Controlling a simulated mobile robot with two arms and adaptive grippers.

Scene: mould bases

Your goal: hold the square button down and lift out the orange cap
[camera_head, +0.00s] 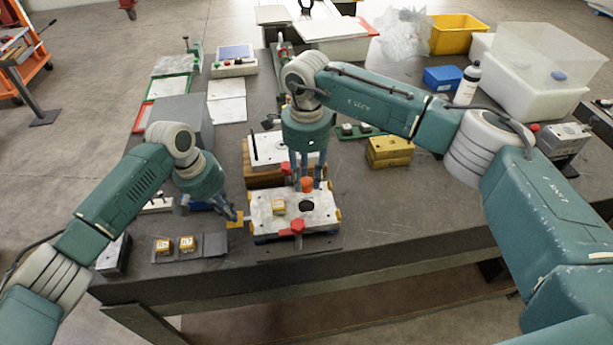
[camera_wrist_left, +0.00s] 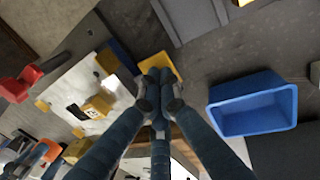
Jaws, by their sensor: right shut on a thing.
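The mould base (camera_head: 322,217) has a pale top plate with a dark round hole (camera_head: 306,206). The square button (camera_head: 279,208) is a yellow block left of the hole; it also shows in the left wrist view (camera_wrist_left: 97,107). My right gripper (camera_head: 307,181) is shut on the orange cap (camera_head: 307,185), which appears clear of the hole, above or just behind it. My left gripper (camera_head: 237,216) has its fingertips together, left of the plate and apart from the button. In the left wrist view its fingertips (camera_wrist_left: 158,78) meet with nothing visible between them.
A red clamp handle (camera_head: 297,227) stands at the plate's front edge. A yellow square (camera_head: 235,223) lies beside my left fingertips. A blue bin (camera_wrist_left: 254,105) is near the left gripper.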

